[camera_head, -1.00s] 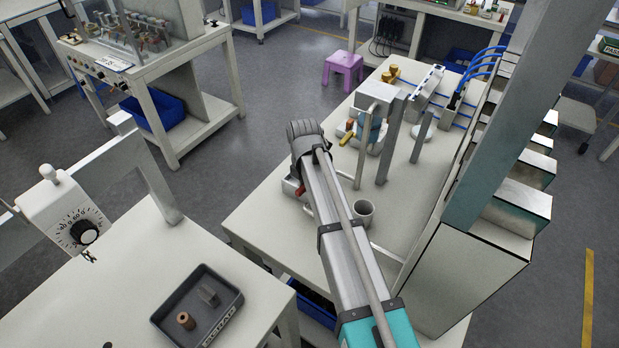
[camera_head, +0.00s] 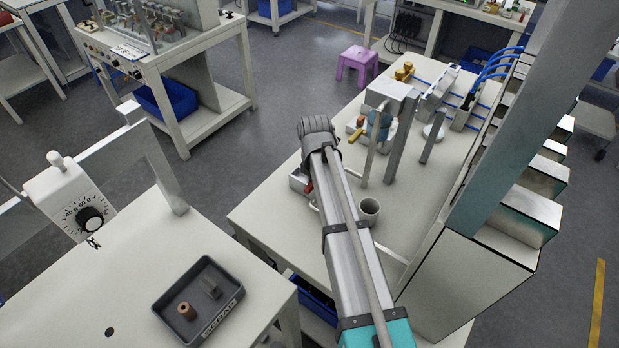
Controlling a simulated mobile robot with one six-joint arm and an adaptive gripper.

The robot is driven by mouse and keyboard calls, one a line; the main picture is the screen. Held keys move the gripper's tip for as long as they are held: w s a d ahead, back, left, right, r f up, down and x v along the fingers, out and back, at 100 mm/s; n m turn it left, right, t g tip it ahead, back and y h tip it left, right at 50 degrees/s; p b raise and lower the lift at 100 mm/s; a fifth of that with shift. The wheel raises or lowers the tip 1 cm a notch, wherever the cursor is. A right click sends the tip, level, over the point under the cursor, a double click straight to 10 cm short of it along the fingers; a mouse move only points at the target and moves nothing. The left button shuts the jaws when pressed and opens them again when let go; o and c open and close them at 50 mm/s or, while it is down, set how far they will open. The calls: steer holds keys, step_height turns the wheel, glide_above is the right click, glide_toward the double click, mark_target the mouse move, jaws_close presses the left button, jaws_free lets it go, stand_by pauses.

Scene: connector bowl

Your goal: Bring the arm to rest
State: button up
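My arm reaches from the bottom of the picture up and away over the white table (camera_head: 262,216) in the middle. Its grey rounded joint is the far end that shows, above the table's left part. My gripper cannot be seen; the arm's own links hide it or it lies out of view.
A grey mug (camera_head: 369,211) stands on the table right of my arm. Metal posts and a fixture (camera_head: 388,95) stand beyond it. A dark tray (camera_head: 232,283) with small parts lies on the left table. A dial device (camera_head: 68,196) stands there too. A purple stool (camera_head: 357,65) is behind.

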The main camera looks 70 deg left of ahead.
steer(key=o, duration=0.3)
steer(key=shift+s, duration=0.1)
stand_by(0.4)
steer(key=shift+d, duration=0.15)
